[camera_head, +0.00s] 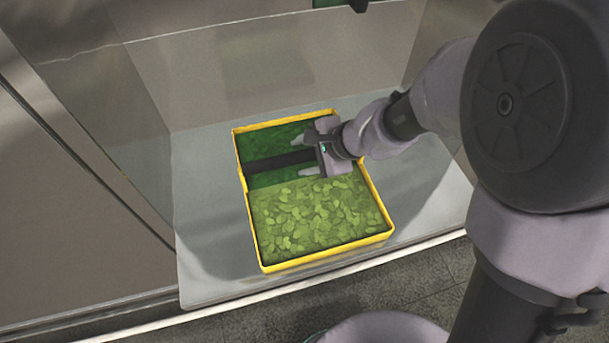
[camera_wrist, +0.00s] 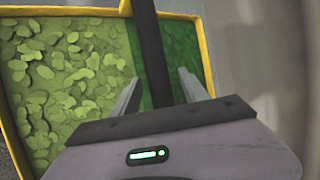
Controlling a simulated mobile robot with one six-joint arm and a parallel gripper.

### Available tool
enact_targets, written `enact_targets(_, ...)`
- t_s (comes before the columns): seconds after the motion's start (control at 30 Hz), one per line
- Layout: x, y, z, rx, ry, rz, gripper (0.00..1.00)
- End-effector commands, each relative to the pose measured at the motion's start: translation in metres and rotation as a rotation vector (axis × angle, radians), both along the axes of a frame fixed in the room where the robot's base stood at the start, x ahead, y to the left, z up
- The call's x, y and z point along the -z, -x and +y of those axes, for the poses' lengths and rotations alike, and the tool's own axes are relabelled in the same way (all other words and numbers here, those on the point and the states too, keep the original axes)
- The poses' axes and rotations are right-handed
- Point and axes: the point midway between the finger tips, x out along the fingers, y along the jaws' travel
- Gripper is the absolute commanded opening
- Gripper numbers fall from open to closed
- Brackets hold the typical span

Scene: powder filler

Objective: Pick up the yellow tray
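The yellow tray (camera_head: 261,250) sits on the grey surface inside the enclosure. It holds light green pieces in the near part and darker green ones in the far part. My gripper (camera_head: 303,156) is above the tray from the right, fingers apart on either side of the bar. In the wrist view, the bar (camera_wrist: 151,50) passes between the open fingers (camera_wrist: 158,90), with a gap on each side. The tray's yellow rim (camera_wrist: 205,50) shows there too. Contact with the bar cannot be seen.
Clear panels (camera_head: 100,110) stand at the left and back of the grey surface (camera_head: 205,240). Bare surface lies around the tray. A dark green part (camera_head: 335,3) hangs at the top. The surface's front edge (camera_head: 330,280) drops to a tiled floor.

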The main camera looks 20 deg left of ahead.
Motion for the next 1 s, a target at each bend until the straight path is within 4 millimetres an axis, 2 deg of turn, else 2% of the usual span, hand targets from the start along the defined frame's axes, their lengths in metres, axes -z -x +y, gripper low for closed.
enact_targets(0.03,-0.0003,0.0,-0.0001,0.0,0.0,0.0,0.44)
enact_targets(0.27,-0.0003,0.0001,-0.0002,0.0,0.0,0.0,0.0)
enact_targets(1.0,-0.0005,-0.0001,-0.0004,0.001,0.0,0.001,0.0)
